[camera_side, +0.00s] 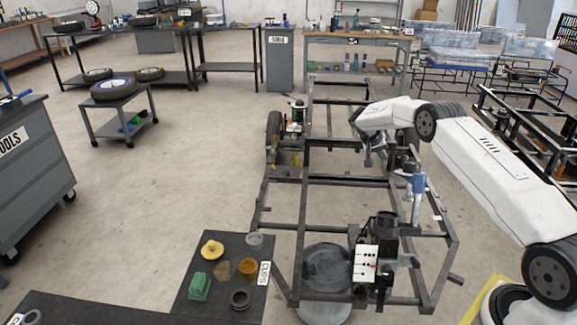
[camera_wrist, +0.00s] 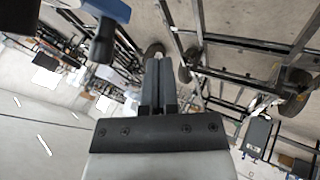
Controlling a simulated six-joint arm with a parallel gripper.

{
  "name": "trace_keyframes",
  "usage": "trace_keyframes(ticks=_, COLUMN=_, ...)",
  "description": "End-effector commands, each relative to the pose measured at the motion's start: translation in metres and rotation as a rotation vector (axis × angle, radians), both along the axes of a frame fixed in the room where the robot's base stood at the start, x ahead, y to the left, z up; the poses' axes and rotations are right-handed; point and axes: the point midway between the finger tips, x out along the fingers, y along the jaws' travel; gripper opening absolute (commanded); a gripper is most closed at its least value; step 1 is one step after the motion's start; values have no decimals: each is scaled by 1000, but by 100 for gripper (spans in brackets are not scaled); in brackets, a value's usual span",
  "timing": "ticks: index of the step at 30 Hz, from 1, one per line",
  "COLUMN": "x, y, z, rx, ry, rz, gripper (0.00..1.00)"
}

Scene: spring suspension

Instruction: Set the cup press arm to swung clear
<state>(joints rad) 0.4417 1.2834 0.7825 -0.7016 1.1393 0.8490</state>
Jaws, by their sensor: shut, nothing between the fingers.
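A blue upright tool (camera_side: 417,184) stands on the right side of the dark frame in the side view; it may be the cup press, but which part is its arm is too small to tell. In the wrist view, a blue part with a dark round end (camera_wrist: 103,45) shows at the upper left, apart from my fingers. My gripper (camera_side: 369,158) is above the frame, to the left of the blue tool, and it also shows in the wrist view (camera_wrist: 158,62). Its two fingers are together with nothing between them.
The black tubular frame (camera_side: 330,182) fills the middle. A dark unit with a white panel (camera_side: 366,262) stands at its front. A mat labelled CUPS (camera_side: 225,290) holds yellow, green, grey and black parts at the front left.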

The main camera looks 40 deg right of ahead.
Motion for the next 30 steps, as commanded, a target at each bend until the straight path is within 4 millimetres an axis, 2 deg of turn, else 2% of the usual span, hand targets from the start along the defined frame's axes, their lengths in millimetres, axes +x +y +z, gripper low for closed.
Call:
trace_keyframes(ticks=1, x=4, y=5, z=9, rx=-2, ry=-4, rz=2, gripper=0)
trace_keyframes(ticks=15, x=24, y=44, z=65, rx=-2, ry=-3, rz=3, gripper=0)
trace_keyframes(ticks=21, x=28, y=51, z=76, rx=-1, ry=-2, rz=1, gripper=0)
trace_keyframes(ticks=30, x=28, y=54, z=78, rx=3, ry=-1, rz=5, gripper=0)
